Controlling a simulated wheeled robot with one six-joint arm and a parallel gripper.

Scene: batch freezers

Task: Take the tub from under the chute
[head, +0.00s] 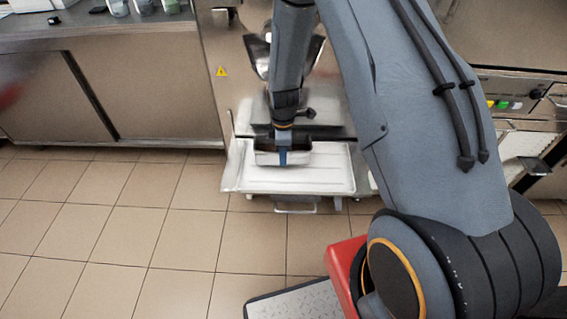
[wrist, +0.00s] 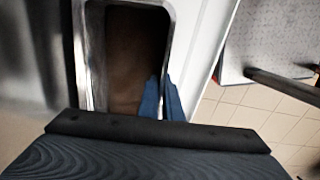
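The tub (head: 266,158) is a metal, open-topped container over the white tray at the freezer's front, below the chute (head: 262,58). In the wrist view the tub (wrist: 88,62) shows its bright rim and a dark brown inside. My gripper (head: 283,158) points down at the tub's near wall. In the wrist view the two blue fingers of my gripper (wrist: 161,82) stand close together, one inside the tub and one outside, with the wall between them. They look closed on it. Whether the tub touches the tray is hidden.
The white tray (head: 315,178) extends to the right of the tub. A steel counter (head: 110,32) stands at the left with several containers on it. The tiled floor (head: 150,225) in front is clear at the left. My arm hides part of the freezer.

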